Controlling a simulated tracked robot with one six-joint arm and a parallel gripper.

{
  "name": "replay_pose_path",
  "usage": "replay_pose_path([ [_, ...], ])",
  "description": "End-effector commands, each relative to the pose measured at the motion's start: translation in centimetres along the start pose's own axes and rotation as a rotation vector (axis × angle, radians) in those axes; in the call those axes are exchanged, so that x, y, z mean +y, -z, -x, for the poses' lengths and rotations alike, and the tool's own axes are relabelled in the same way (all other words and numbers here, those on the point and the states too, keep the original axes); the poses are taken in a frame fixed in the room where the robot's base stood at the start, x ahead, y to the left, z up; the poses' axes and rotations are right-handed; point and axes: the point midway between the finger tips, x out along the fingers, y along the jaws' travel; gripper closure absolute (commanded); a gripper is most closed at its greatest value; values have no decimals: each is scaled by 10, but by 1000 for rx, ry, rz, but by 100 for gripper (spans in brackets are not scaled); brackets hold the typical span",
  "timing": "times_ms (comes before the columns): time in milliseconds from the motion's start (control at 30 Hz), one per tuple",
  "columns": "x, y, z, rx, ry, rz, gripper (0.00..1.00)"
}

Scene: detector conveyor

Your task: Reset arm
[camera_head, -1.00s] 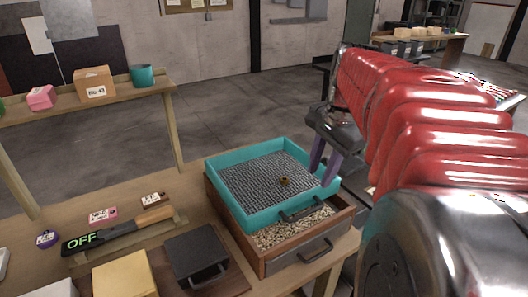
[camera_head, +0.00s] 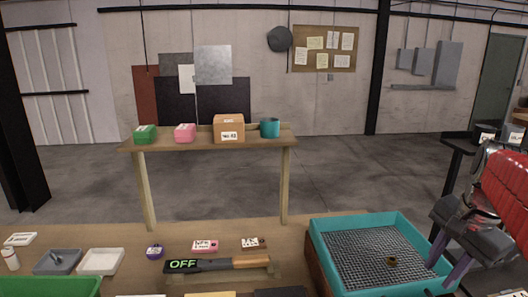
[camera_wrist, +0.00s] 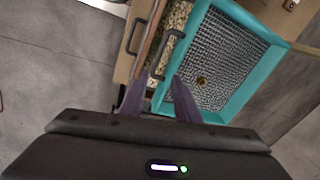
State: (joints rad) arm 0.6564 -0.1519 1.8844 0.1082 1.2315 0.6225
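My gripper (camera_head: 452,262) is at the right of the head view, pointing down beside the right wall of the teal sieve tray (camera_head: 322,254). The fingertips lie over or near the tray's handle side; I cannot tell the exact height. A small brown ring-like object (camera_head: 391,261) lies on the tray's mesh, and it also shows in the wrist view (camera_wrist: 201,81). My red-sleeved arm reaches in from the right edge.
A wooden table (camera_head: 60,236) holds a detector wand reading OFF (camera_head: 215,265), small labelled items and a green bin (camera_head: 50,287) at left. A raised shelf (camera_head: 205,141) carries several boxes and a teal cup (camera_head: 270,128). Open floor lies behind.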

Motion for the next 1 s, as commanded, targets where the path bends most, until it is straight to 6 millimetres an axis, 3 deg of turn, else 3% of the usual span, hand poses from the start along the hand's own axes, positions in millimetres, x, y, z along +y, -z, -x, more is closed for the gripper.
replay_pose_path([
  [267,8,-41,-24,55,8,351,71],
  [700,13,-158,-48,162,73,961,71],
  [1000,25,-231,-52,208,155,1209,71],
])
